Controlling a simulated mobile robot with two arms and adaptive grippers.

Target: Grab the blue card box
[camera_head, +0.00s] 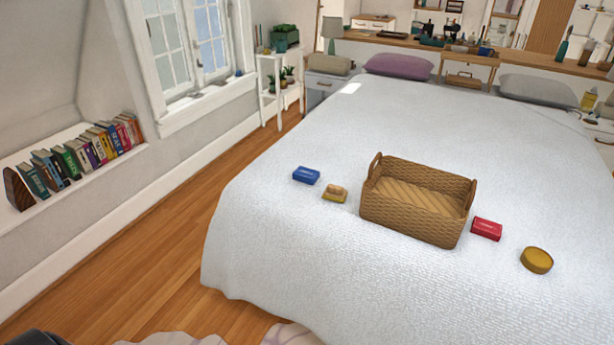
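The blue card box (306,175) lies flat on the white bedspread (290,240), left of a wicker basket. A small yellow and tan item (335,194) lies just to its right and nearer to me, apart from it. Nothing covers the blue box. Neither of my grippers can be made out in the head view. A dark shape at the bottom left corner may be part of my own body.
The empty wicker basket (418,221) stands mid-bed. A red box (487,229) and a round yellow tin (537,260) lie to its right. Wooden floor (170,270) is clear left of the bed. Books (85,155) stand on a wall ledge.

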